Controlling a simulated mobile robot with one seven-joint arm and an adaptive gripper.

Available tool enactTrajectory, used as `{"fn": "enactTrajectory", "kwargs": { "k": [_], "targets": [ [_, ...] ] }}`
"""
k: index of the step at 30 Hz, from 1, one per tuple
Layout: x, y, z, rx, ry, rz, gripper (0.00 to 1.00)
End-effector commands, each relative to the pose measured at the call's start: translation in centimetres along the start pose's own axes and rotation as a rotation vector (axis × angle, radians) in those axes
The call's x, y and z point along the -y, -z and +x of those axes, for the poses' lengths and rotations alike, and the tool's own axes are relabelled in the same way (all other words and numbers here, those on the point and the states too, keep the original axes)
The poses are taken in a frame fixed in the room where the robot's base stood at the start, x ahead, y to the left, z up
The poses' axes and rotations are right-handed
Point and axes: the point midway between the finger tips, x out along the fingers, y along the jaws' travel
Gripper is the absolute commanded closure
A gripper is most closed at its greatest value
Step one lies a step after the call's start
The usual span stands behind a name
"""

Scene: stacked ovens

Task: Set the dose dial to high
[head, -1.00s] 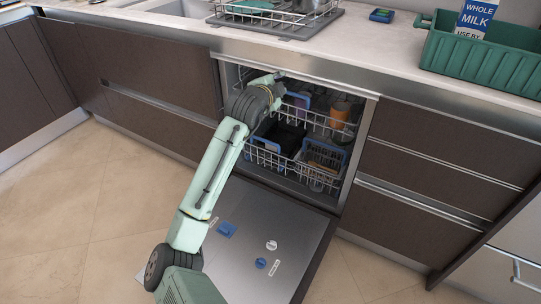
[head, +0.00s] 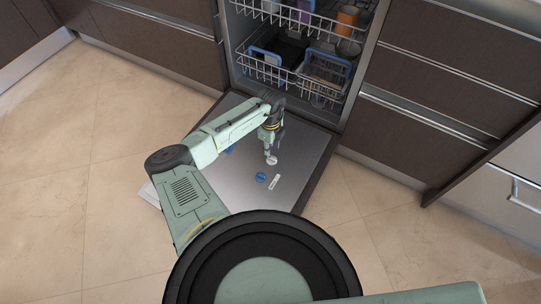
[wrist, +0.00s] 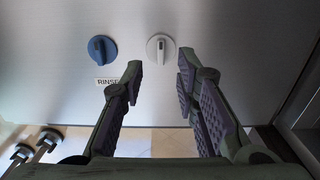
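A white dial (head: 271,160) with a raised grip bar and a blue dial (head: 261,177) sit on the inside of the lowered dishwasher door (head: 225,183). In the wrist view the white dial (wrist: 160,48) lies just beyond my gripper's fingertips, and the blue dial (wrist: 100,48) is to its left, beside a "RINSE" label (wrist: 107,82). My gripper (wrist: 160,72) is open and empty, its fingers spread below the white dial in the picture. In the head view my gripper (head: 269,149) is at the white dial; contact cannot be told. No dose label or setting is readable.
A blue piece (head: 231,149) lies on the door, partly behind my arm. Another small label (head: 274,182) is near the blue dial. The lower rack (head: 300,78) holds dishes inside the dishwasher. Drawers (head: 420,125) stand to the right; the floor beside the door is clear.

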Motion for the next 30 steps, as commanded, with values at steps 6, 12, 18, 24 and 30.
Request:
{"fn": "enactTrajectory", "kwargs": {
  "k": [6, 12, 18, 24, 30],
  "targets": [
    [0.0, 0.0, 4.2, 0.001, -0.001, -0.001, 0.72],
    [0.0, 0.0, 6.3, 0.001, 0.001, -0.001, 0.72],
    [0.1, 0.0, 6.8, 0.001, 0.002, -0.002, 0.72],
    [0.1, 0.0, 6.7, 0.001, 0.002, -0.002, 0.74],
    [0.1, 0.0, 6.7, 0.001, 0.003, -0.002, 0.88]
  ]
}}
